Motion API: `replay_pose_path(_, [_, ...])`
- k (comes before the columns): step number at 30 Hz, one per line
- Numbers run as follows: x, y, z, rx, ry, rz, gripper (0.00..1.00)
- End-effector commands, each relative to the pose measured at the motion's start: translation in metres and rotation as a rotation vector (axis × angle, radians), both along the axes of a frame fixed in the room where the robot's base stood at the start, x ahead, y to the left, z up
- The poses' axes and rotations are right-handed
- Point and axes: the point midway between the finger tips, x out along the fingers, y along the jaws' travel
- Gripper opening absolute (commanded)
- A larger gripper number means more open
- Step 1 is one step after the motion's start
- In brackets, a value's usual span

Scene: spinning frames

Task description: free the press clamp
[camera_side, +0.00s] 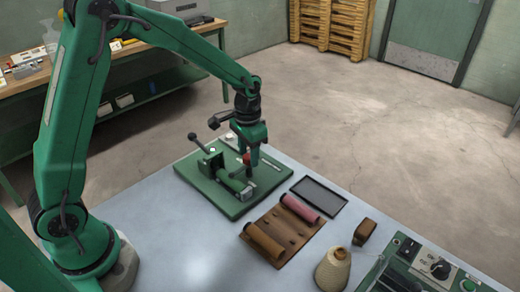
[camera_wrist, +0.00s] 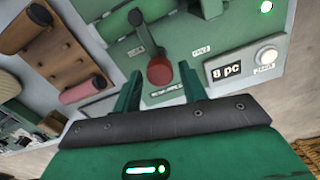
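The press clamp stands on a green base plate (camera_side: 230,210) on the grey table. It has a lever with a black ball (camera_side: 193,136) and a red knob (camera_side: 246,158). My gripper (camera_side: 252,168) points down at the plate's right part, by the red knob. In the wrist view the red knob (camera_wrist: 160,70) lies between my two fingertips (camera_wrist: 161,73), with a gap on each side. My gripper is open and holds nothing. A small label sits below the knob, and its text is too blurred to read surely.
A brown leather mat (camera_side: 285,238) with a pink roll (camera_side: 300,207) and a brown roll (camera_side: 263,240) lies in front. A dark tray (camera_side: 320,196), a thread cone (camera_side: 333,269) and a control box (camera_side: 430,270) stand to the right. The table's left front is clear.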

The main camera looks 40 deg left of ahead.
Motion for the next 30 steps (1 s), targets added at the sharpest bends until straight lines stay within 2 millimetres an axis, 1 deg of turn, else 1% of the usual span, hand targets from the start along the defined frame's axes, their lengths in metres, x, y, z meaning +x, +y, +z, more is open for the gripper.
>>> replay_pose_path(1, [0.0001,0.0000,0.0002,0.000,0.000,0.000,0.32])
replay_pose_path(3, [0.0001,0.0000,0.0003,0.000,0.000,0.000,0.18])
replay_pose_path(6, [0.0001,0.0000,0.0004,0.000,-0.001,0.000,0.00])
replay_pose_path(14, [0.0002,0.0000,0.0006,0.000,-0.001,-0.008,0.00])
replay_pose_path(19, [0.0003,-0.0001,0.0008,0.000,-0.001,-0.043,0.00])
replay_pose_path(25, [0.0004,-0.0002,0.0009,0.000,-0.001,-0.136,0.00])
replay_pose_path(30, [0.0004,-0.0003,0.0011,-0.001,-0.002,-0.261,0.00])
